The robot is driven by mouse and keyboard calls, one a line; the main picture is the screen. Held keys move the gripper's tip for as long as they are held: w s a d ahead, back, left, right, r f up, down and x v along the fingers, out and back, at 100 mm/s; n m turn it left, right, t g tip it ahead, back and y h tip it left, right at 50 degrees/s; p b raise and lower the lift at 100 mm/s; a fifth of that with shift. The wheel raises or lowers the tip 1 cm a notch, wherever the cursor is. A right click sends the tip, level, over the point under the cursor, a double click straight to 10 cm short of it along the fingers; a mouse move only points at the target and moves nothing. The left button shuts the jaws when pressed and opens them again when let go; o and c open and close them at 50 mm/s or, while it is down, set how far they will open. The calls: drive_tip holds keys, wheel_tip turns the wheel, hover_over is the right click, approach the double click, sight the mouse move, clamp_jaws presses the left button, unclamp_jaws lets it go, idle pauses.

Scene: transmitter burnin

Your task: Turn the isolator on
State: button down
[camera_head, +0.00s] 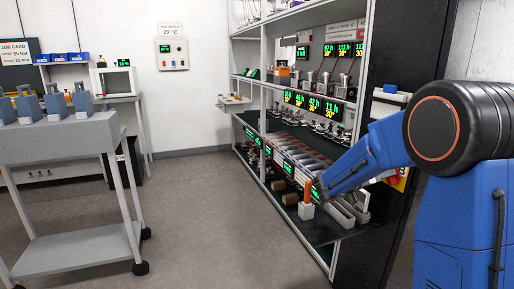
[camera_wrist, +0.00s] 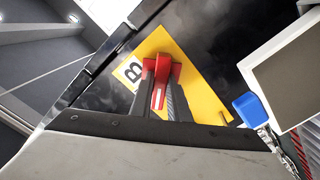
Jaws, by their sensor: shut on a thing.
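The isolator has a red handle (camera_wrist: 158,88) on a yellow plate (camera_wrist: 185,70), fixed to a black glossy panel (camera_wrist: 215,30). A white label with a black character, perhaps B or 8 (camera_wrist: 133,71), sits on the plate beside the handle. My gripper (camera_wrist: 161,97) has its two dark fingers shut on the red handle, one on each side. The fingers and wrist hide part of the handle and the lower plate. I cannot tell whether it is on or off. In the head view my arm hides most of the isolator; a yellow corner (camera_head: 399,183) shows.
A blue piece (camera_wrist: 252,107) and a pale box with a grey face (camera_wrist: 288,80) are close right of my gripper in the wrist view. A shelving rack (camera_head: 262,130) with lit displays stands left of my arm. A grey trolley (camera_head: 60,140) stands left; the floor between is clear.

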drive_tip(key=shift+f+m, duration=0.1)
drive_tip(key=shift+m, duration=1.8)
drive_tip(key=shift+m, duration=1.7)
drive_tip(key=shift+m, duration=0.7)
drive_tip(key=c, duration=1)
unclamp_jaws()
